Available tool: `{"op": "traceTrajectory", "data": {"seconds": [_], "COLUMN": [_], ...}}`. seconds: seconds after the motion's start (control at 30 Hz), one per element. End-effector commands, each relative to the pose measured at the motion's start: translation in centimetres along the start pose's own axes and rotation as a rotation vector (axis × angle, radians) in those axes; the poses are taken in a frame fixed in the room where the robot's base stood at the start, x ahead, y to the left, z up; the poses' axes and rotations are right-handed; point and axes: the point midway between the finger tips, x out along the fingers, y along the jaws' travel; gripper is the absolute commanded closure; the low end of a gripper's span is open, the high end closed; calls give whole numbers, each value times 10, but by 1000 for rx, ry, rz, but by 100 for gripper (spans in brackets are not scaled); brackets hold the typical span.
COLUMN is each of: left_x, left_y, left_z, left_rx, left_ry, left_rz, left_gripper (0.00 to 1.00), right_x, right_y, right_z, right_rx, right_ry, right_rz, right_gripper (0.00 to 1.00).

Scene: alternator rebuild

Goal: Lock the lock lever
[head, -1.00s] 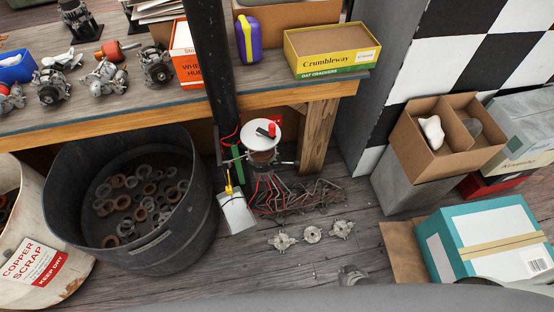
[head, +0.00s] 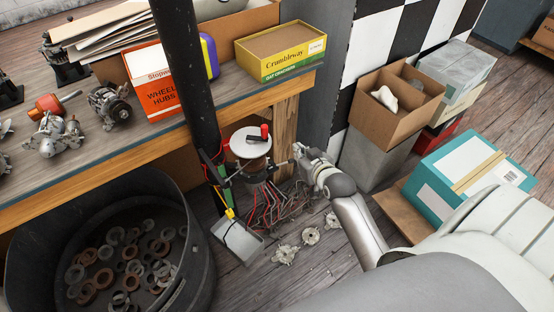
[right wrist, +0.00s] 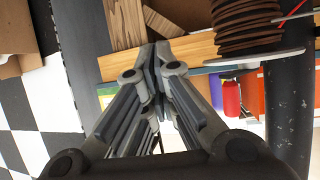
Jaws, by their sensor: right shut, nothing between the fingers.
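I cannot tell for sure which part is the lock lever. My left gripper is out of view.
The black post (head: 185,75) stands left of the spool, and the bench (head: 150,140) is behind. Loose wires (head: 285,205) and metal end plates (head: 310,236) lie on the floor. A dark bin (head: 185,215) is at left; a teal box (head: 465,170) is at right.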

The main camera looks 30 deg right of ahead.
Motion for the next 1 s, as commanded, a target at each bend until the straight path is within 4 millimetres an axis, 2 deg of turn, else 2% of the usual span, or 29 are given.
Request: {"op": "traceTrajectory", "data": {"seconds": [0.47,0.67,1.0], "left_x": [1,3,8], "left_y": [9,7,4], "left_z": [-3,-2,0], "left_rx": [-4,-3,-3], "left_ry": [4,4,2], "left_rz": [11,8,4], "left_gripper": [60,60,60], "right_x": [2,23,74], "right_y": [1,1,1], "right_z": [-5,-5,-5], "right_rx": [0,0,0], "right_ry": [9,10,9], "right_rz": [1,1,2], "right_gripper": [100,100,100]}}
